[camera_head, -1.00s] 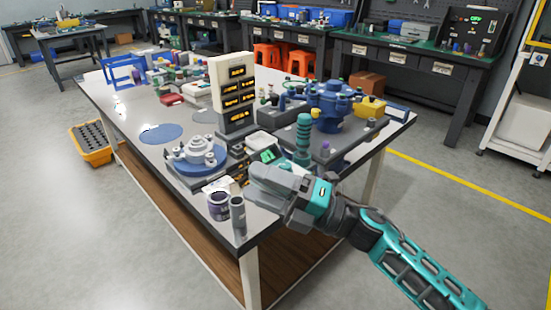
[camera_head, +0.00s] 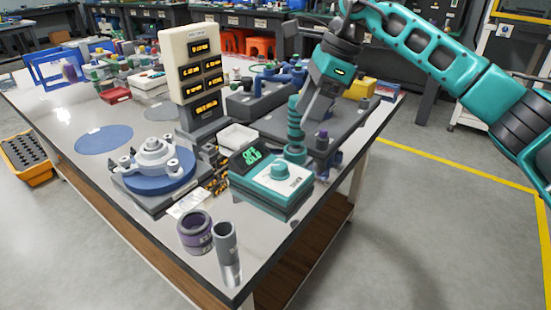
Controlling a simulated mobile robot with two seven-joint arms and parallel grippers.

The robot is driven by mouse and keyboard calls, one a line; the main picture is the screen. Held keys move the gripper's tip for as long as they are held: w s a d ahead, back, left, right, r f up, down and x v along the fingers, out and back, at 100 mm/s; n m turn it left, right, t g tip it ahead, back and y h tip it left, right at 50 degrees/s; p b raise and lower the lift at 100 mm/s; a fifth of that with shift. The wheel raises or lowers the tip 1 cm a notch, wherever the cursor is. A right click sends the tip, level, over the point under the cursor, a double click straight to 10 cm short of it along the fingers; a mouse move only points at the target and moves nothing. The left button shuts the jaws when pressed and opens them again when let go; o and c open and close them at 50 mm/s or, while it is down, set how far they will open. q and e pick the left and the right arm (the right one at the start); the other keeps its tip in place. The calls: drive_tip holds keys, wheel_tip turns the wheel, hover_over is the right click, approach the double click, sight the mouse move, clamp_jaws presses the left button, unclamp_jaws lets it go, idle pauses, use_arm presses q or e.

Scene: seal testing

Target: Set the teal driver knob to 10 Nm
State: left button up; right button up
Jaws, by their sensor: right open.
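A teal-and-white box (camera_head: 268,196) sits at the table's near right edge, with a round teal knob (camera_head: 279,170) on its sloped top. A small dark display (camera_head: 251,156) with green characters stands at its back left; I cannot read it surely. An upright teal ribbed handle (camera_head: 295,128) stands just behind the box. My right gripper (camera_head: 308,118) points down behind and slightly right of this handle, above and apart from the knob. It is open; its fingertips are partly hidden, and I cannot tell whether it touches the handle. My left gripper is not in view.
A white panel with amber readouts (camera_head: 192,50) stands behind. A blue round fixture (camera_head: 158,178) lies left. A purple jar (camera_head: 195,232) and grey cylinder (camera_head: 226,250) stand at the front corner. A blue machine (camera_head: 290,75) is near my arm. Bare tabletop lies at left front.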

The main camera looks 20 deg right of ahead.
sight(280, 165)
drive_tip(key=b+x, duration=0.1)
drive_tip(key=x, duration=0.4)
drive_tip(key=b+x, duration=0.1)
drive_tip(key=x, duration=0.5)
drive_tip(key=shift+s+b, duration=0.2)
drive_tip(key=shift+b, duration=0.15)
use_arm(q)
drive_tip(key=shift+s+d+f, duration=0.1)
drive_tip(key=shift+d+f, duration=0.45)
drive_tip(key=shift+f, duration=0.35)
use_arm(e)
drive_tip(key=shift+w+a+f, duration=0.1)
drive_tip(key=shift+a+f, duration=0.2)
drive_tip(key=shift+f, duration=0.35)
drive_tip(key=c, duration=1)
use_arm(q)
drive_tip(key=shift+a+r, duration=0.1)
use_arm(e)
drive_tip(key=shift+c, duration=0.2)
